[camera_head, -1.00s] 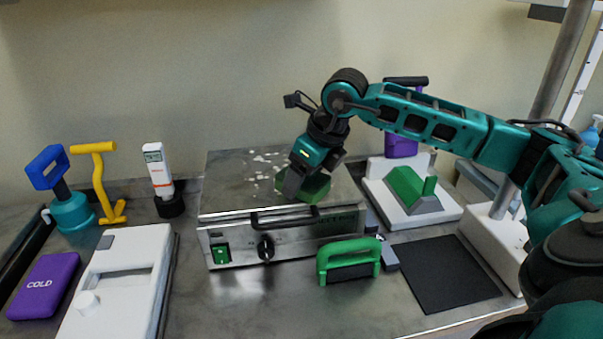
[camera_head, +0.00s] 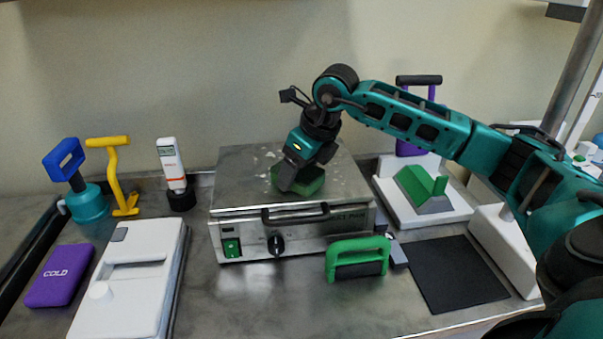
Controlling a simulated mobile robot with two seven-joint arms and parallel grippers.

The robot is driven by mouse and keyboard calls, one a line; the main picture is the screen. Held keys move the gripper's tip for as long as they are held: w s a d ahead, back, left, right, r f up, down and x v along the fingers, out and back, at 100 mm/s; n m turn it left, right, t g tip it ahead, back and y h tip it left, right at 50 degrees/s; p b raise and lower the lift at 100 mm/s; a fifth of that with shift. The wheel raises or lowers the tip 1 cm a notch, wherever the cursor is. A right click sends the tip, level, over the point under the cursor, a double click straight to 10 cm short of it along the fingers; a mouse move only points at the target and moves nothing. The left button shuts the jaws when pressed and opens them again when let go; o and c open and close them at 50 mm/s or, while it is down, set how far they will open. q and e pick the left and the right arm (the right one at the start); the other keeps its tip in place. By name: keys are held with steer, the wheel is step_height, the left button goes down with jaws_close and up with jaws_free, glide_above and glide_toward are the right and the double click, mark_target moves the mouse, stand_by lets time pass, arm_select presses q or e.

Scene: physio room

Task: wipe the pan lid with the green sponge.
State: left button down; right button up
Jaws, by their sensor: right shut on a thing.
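The pan lid (camera_head: 240,185) is the flat metal top of a steel box with a front handle, a green switch and a dark knob. Pale spots show on the lid just behind my right gripper (camera_head: 297,183). My right gripper points down over the middle of the lid and is shut on the green sponge (camera_head: 313,182). The sponge appears to rest on the lid, and the gripper hides part of it. My left gripper is not in view.
A green-handled tool (camera_head: 357,258) stands before the box at right. A dark mat (camera_head: 455,275) and a white base with a green block (camera_head: 425,185) lie further right. A white case (camera_head: 130,290), purple cold pack (camera_head: 58,275), yellow tool (camera_head: 118,180) and bottle (camera_head: 173,165) stand left.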

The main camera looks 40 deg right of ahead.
mark_target(288, 193)
steer(key=shift+w+d+f+p, duration=0.15)
steer(key=shift+w+d, duration=0.5)
steer(key=shift+w, duration=0.45)
steer(key=shift+w+d+p, duration=0.1)
steer(key=shift+w+d, duration=0.5)
steer(key=shift+w, duration=0.45)
steer(key=shift+w+d+f+p, duration=0.15)
steer(key=shift+w+d, duration=0.5)
steer(key=shift+w, duration=0.45)
